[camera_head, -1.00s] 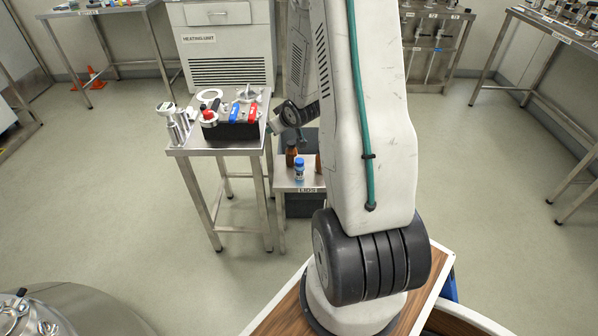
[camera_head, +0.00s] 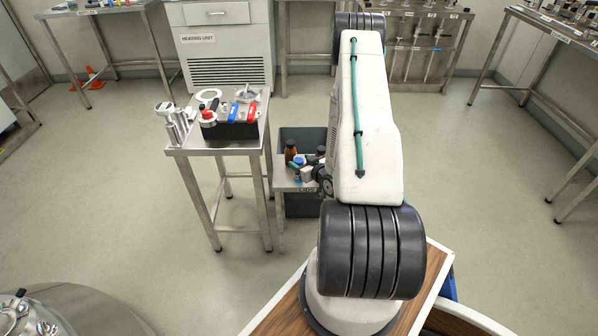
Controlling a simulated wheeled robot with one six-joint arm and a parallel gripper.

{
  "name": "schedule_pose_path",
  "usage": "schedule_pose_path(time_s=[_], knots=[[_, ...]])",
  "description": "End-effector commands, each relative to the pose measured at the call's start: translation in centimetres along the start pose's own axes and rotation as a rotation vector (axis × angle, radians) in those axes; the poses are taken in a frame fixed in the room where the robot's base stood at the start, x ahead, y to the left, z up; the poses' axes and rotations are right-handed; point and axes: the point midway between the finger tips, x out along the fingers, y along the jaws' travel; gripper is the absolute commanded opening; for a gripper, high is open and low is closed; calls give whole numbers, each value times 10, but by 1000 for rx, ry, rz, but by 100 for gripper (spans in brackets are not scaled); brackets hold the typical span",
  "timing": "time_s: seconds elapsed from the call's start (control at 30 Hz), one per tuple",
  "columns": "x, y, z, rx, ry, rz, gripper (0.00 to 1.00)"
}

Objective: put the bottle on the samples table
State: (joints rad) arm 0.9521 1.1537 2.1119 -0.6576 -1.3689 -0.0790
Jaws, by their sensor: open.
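Several small bottles stand on a low side table (camera_head: 284,185) in the middle of the view. A brown bottle (camera_head: 290,151) stands at its back left. A smaller bottle with a blue cap (camera_head: 299,162) is in front of it, partly hidden by my gripper (camera_head: 303,172). Another dark bottle top (camera_head: 320,151) shows to the right, mostly covered by my arm. My gripper is low at these bottles, open, and reaches in from the right. Its fingertips are small and I cannot tell whether they touch a bottle. I cannot read which table is the samples table.
A taller steel table (camera_head: 196,150) with valves and tools stands just left of the low table. A dark grey bin (camera_head: 300,207) is behind and under the low table. Other benches line the back and right (camera_head: 555,36). A rounded metal vessel (camera_head: 75,312) is at bottom left. Open floor lies between.

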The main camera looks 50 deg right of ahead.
Motion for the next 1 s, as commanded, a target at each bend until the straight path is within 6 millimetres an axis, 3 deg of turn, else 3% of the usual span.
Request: schedule_pose_path(time_s=[0.23,0.53,0.57,0.7,0.73,1.0], knots=[[36,-1,4,-1,0,-1,57],[41,0,4,0,0,0,57],[41,0,4,0,0,0,51],[41,0,4,0,-1,0,12],[41,0,4,0,-1,0,7],[41,0,3,0,0,1,3]])
